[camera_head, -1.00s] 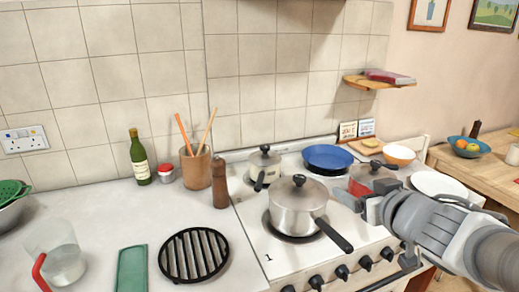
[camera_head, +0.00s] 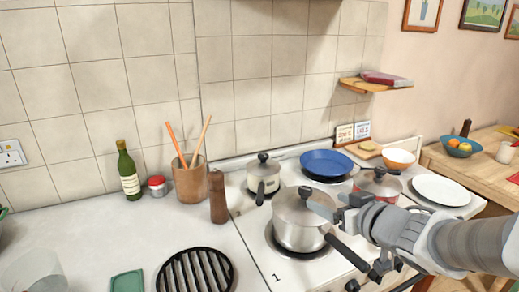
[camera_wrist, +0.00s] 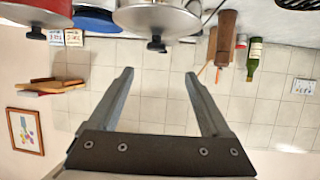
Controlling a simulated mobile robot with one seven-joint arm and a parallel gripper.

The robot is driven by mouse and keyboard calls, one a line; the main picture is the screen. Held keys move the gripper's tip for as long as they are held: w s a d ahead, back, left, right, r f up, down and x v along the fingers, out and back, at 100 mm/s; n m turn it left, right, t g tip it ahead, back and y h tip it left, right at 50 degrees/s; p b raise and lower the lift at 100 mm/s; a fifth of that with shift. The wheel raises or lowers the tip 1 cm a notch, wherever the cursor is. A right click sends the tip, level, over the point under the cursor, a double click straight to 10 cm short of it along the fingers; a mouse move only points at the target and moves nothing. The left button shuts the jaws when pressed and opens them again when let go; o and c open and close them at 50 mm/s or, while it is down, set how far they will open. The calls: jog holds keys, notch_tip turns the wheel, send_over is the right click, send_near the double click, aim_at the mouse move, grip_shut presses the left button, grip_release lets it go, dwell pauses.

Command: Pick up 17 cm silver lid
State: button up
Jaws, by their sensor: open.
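A domed silver lid (camera_head: 300,207) with a dark-topped knob sits on the large silver saucepan (camera_head: 297,236) on the front of the stove. In the wrist view the lid (camera_wrist: 157,18) is upside down at the top, its knob pointing down. My gripper (camera_head: 333,207) is at the right side of this lid in the head view, its fingers overlapping the lid's edge there. In the wrist view my open gripper (camera_wrist: 159,74) has nothing between its fingers, and the knob lies beyond the fingertips, roughly centred. Contact cannot be told. No lid size is readable.
A smaller lidded saucepan (camera_head: 263,177) stands behind left, and a red lidded pot (camera_head: 378,184) is close behind my gripper. The large saucepan's black handle (camera_head: 347,250) points to the front right. A blue pan (camera_head: 326,163) and a pepper mill (camera_head: 217,198) stand nearby.

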aim_at(308, 192)
jog(key=p+x, duration=0.3)
jog(key=x, duration=0.5)
jog(key=shift+w+f+p, duration=0.1)
jog(key=shift+p, duration=0.2)
jog(key=shift+d+x, duration=0.2)
jog(key=shift+x, duration=1.25)
jog(key=shift+d+x, duration=0.25)
jog(key=shift+x, duration=1.2)
jog(key=shift+w+f, duration=0.1)
grip_shut()
